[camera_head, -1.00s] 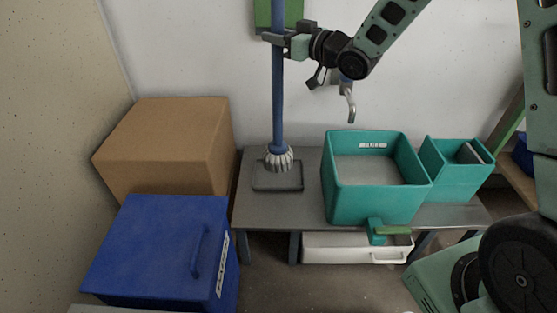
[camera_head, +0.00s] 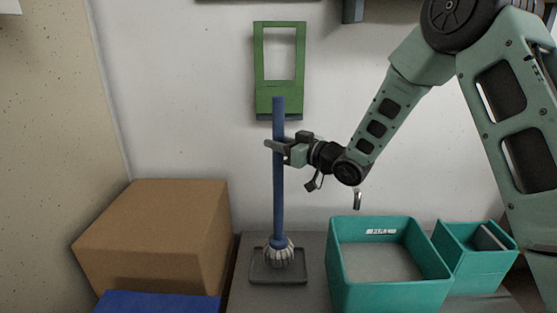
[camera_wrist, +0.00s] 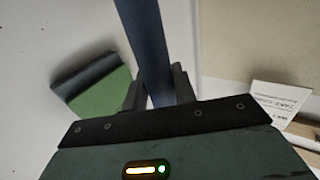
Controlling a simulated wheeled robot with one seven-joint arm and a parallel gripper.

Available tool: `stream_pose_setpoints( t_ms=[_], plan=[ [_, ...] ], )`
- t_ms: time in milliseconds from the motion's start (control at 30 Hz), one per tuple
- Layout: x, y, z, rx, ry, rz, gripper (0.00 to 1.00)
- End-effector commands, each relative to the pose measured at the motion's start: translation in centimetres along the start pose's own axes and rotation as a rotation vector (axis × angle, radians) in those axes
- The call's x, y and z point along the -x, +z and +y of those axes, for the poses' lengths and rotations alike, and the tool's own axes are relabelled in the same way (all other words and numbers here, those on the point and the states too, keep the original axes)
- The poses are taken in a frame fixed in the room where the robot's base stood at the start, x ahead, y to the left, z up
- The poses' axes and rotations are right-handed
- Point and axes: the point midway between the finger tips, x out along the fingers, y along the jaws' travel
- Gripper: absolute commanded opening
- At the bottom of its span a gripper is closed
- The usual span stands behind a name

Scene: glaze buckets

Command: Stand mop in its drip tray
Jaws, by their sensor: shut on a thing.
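The mop has a blue handle (camera_head: 279,205) and a pale stringy head (camera_head: 279,254). It stands about upright, with its head over the dark shallow drip tray (camera_head: 254,279) on the grey bench. The head appears to be within the tray's rim, but I cannot tell whether it touches the floor of the tray. My gripper (camera_head: 277,147) is shut on the upper part of the handle. In the wrist view the handle (camera_wrist: 148,45) runs between the two fingers (camera_wrist: 160,92). The tray's far edge is partly hidden behind the mop head.
A large teal bucket (camera_head: 338,262) and a smaller teal bin (camera_head: 470,270) stand right of the tray. A brown box (camera_head: 150,240) and a blue box (camera_head: 155,303) are at left. A green wall frame (camera_head: 263,65) hangs behind the handle's top.

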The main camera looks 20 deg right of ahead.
Motion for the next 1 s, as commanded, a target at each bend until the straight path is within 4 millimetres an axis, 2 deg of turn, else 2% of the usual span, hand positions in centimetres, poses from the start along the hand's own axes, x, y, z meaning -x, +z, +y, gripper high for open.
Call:
stream_pose_setpoints(
  t_ms=[200,567,600,667,1000],
  plan=[
    [0.0,3.0,0.0,-0.001,0.000,0.001,0.00],
    [0.0,3.3,0.0,0.001,0.000,0.002,0.00],
    [0.0,3.4,0.0,0.000,0.001,-0.001,0.33],
    [0.0,3.4,0.0,0.000,0.000,-0.001,0.49],
    [0.0,3.0,0.0,0.000,0.000,-0.001,0.49]
  ],
)
